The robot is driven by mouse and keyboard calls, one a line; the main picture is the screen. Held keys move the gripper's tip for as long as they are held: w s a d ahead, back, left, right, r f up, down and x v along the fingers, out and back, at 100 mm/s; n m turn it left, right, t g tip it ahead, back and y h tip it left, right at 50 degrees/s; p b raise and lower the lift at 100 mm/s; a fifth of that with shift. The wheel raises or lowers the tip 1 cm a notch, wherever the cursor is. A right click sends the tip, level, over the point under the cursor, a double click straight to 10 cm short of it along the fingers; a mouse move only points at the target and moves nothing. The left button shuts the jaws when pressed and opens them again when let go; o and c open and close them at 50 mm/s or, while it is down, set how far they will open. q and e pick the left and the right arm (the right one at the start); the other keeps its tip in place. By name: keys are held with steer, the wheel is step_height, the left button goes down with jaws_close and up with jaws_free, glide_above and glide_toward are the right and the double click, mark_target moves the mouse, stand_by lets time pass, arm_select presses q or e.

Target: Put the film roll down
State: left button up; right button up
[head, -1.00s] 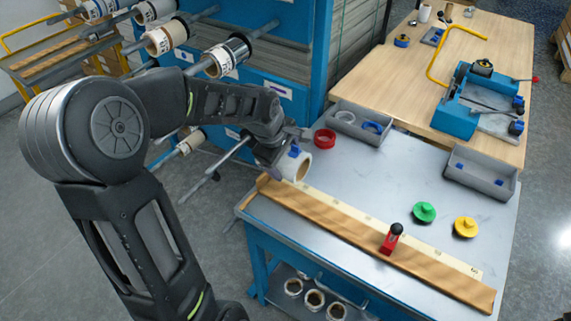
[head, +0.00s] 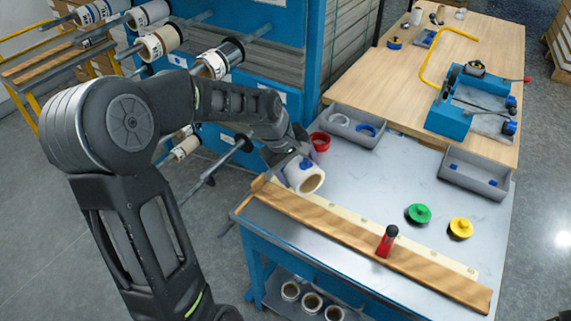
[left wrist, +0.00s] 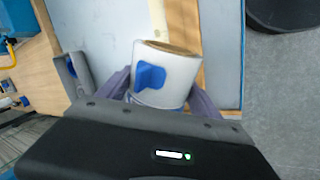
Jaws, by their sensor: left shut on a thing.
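The film roll (head: 304,177) is white with a brown core and a blue patch on its side. It is at the left end of the grey-topped table, just behind the wooden strip, with its open core end facing the front right. My left gripper (head: 292,160) is shut on it from behind. In the left wrist view the film roll (left wrist: 168,72) sits between the two purple-grey fingers of my left gripper (left wrist: 160,94). I cannot tell whether its underside touches the tabletop. My right gripper is not in view.
A red ring (head: 320,143) and a grey tray (head: 350,138) stand behind the roll. A wooden strip (head: 345,231) with a red-handled tool (head: 387,241) runs along the front edge. The table's middle (head: 375,185) is clear.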

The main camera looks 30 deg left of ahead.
arm_select(q)
steer(key=w+d+m+g+h, duration=0.2)
steer(key=d+m+g, duration=0.2)
steer(key=d+m, duration=0.8)
steer(key=shift+w+d+f+m+h, duration=0.15)
steer(key=shift+f+m+h, duration=0.2)
steer(key=shift+m, duration=0.25)
steer(key=shift+f, duration=0.1)
